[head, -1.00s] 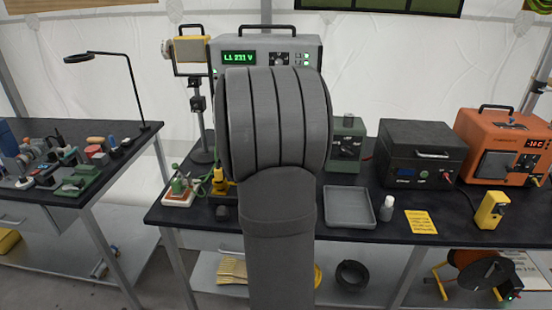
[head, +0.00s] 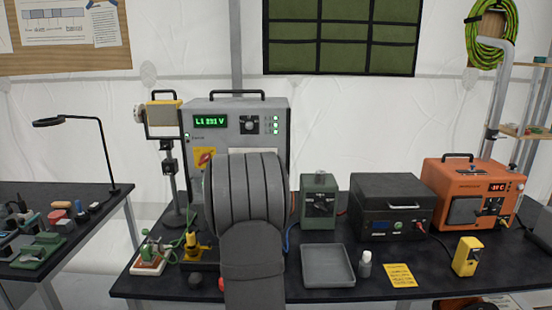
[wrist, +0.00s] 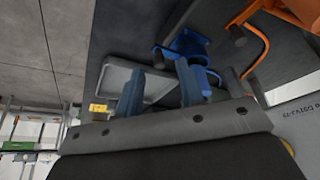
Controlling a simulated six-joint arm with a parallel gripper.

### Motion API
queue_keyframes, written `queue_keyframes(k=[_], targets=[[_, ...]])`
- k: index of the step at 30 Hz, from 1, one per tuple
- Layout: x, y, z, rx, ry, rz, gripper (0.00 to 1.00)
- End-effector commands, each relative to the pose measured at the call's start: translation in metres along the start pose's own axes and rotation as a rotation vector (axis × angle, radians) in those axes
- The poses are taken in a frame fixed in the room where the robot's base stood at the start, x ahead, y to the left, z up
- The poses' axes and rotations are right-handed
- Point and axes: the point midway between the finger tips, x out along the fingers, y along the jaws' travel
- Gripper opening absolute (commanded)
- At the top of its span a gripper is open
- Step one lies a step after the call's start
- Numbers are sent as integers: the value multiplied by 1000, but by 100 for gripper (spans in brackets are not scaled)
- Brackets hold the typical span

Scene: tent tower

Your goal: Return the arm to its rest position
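My arm (head: 246,200) rises in the middle of the head view, in front of the bench and the grey meter box. My gripper is hidden behind it there. In the wrist view my gripper (wrist: 160,80) shows two blue-grey fingers spread apart, with no object seen held between them. The wrist view is strongly tilted. Beyond the fingers it shows a grey tray (wrist: 113,75) and a blue device (wrist: 188,46) on the dark bench top.
The dark bench (head: 420,262) carries a grey meter box (head: 235,122), green device (head: 319,200), black box (head: 392,205), orange unit (head: 474,190), grey tray (head: 328,283), white bottle (head: 365,264) and yellow tester (head: 466,256). A second table with a lamp (head: 75,121) stands left.

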Motion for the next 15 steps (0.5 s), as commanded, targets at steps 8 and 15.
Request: queue_keyframes(k=[8, 15], targets=[[27, 0, 0, 0, -1, 1, 35], [28, 0, 0, -1, 0, -1, 35]])
